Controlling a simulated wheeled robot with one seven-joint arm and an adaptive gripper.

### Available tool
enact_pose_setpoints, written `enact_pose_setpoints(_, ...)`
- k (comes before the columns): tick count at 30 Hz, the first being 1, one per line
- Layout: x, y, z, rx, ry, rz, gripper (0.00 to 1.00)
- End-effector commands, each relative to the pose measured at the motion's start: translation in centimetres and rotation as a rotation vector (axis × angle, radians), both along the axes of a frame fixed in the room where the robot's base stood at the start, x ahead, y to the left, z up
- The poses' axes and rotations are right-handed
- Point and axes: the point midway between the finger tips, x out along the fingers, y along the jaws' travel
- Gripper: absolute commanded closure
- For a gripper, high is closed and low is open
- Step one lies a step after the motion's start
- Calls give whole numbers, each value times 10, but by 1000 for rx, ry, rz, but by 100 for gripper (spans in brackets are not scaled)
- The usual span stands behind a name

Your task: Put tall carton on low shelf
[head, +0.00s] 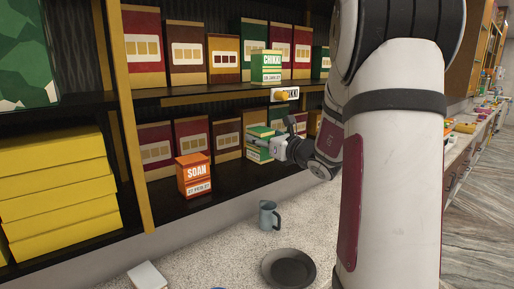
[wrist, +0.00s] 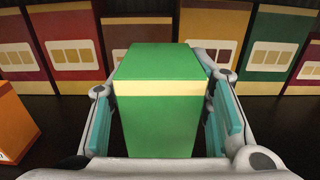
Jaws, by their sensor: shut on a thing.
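A green carton (wrist: 158,100) with a cream band fills the middle of the wrist view, between the teal pads of my gripper (wrist: 160,92). My gripper is shut on it. In the head view the green carton (head: 258,143) is upright at the low shelf (head: 219,183), with my gripper (head: 273,143) reaching in from the right. I cannot tell whether its base touches the shelf. Another green carton, marked CHIKKI (head: 266,68), stands on the upper shelf (head: 190,94). An orange carton marked SOAN (head: 194,175) stands on the low shelf, left of my gripper.
A row of maroon, brown, yellow and green boxes (head: 190,138) stands at the back of the low shelf. Yellow boxes (head: 58,190) are stacked at the left. A grey-blue jug (head: 269,215) and a dark plate (head: 288,268) are on the counter below. A shelf tag (head: 285,95) hangs above.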

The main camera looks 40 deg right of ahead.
Motion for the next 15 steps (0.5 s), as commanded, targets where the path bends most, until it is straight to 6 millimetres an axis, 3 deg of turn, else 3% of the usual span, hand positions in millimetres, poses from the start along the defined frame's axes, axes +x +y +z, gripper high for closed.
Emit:
enact_pose_setpoints(2,7,-5,-1,1,-1,1,91)
enact_pose_setpoints(9,5,-4,-32,2,0,1,91)
enact_pose_setpoints(15,6,-4,-35,0,-3,1,91)
